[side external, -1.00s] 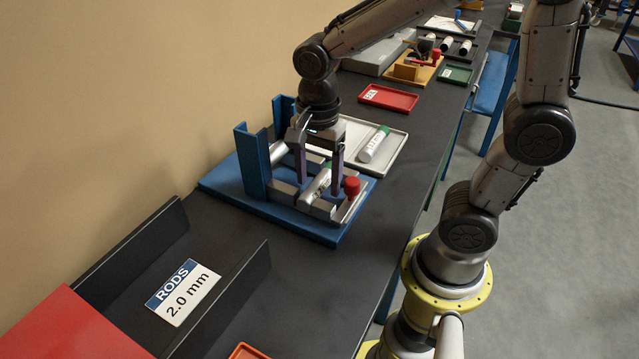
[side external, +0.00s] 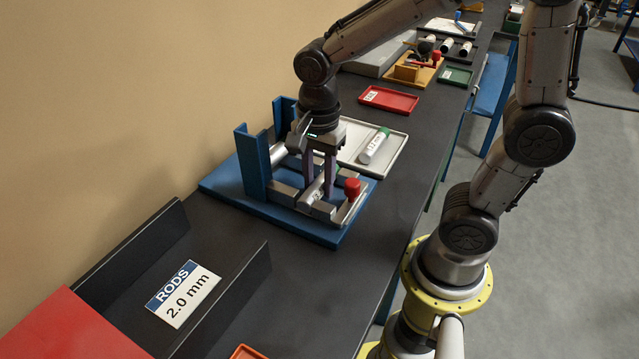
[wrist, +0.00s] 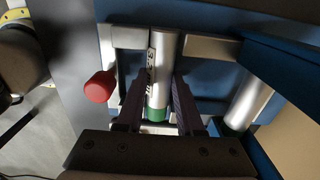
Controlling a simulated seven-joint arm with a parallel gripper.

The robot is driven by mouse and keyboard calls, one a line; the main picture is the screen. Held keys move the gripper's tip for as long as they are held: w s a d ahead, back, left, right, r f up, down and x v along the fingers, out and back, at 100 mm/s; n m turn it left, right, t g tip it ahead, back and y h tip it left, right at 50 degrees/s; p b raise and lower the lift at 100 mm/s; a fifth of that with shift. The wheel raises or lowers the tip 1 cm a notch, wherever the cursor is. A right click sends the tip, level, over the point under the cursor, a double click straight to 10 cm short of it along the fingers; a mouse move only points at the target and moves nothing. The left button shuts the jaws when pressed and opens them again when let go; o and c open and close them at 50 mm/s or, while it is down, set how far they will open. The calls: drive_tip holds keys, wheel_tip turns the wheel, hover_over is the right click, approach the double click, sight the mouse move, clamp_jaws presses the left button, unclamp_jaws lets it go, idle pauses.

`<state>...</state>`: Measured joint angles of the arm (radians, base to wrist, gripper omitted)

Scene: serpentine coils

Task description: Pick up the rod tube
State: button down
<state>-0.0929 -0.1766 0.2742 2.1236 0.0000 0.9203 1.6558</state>
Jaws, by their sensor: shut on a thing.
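The rod tube is a silver cylinder with a printed label and a green end, lying across grey blocks in the blue fixture (side external: 215,185). It shows between the fingers in the wrist view (wrist: 166,50) and partly below them in the side view (side external: 313,192). My gripper (side external: 318,190) points down with one finger on each side of the tube, shut on it near the green end; it also shows in the wrist view (wrist: 157,108). The fingers hide part of the tube. The tube appears still at block level.
A red knob (side external: 352,188) stands close beside the gripper on the fixture. A second green-ended tube (wrist: 247,105) lies to the right in the wrist view. Another tube (side external: 374,145) lies on a pale tray (side external: 398,150) behind. A dark channel labelled RODS 2.0 mm (side external: 183,293) is in front.

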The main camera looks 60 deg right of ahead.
drive_tip(key=shift+r, duration=0.15)
drive_tip(key=shift+w+r, duration=0.1)
drive_tip(key=shift+r, duration=0.6)
drive_tip(key=s+r, duration=0.3)
drive_tip(key=r, duration=0.2)
drive_tip(key=s+r, duration=0.2)
drive_tip(key=r, duration=0.1)
drive_tip(key=shift+s+d, duration=0.25)
drive_tip(key=shift+s, duration=0.05)
drive_tip(key=s+r, duration=0.3)
drive_tip(key=s, duration=0.5)
drive_tip(key=shift+s+d+r, duration=0.15)
drive_tip(key=shift+s+d, duration=0.15)
drive_tip(key=shift+d, duration=0.1)
drive_tip(key=shift+w, duration=0.15)
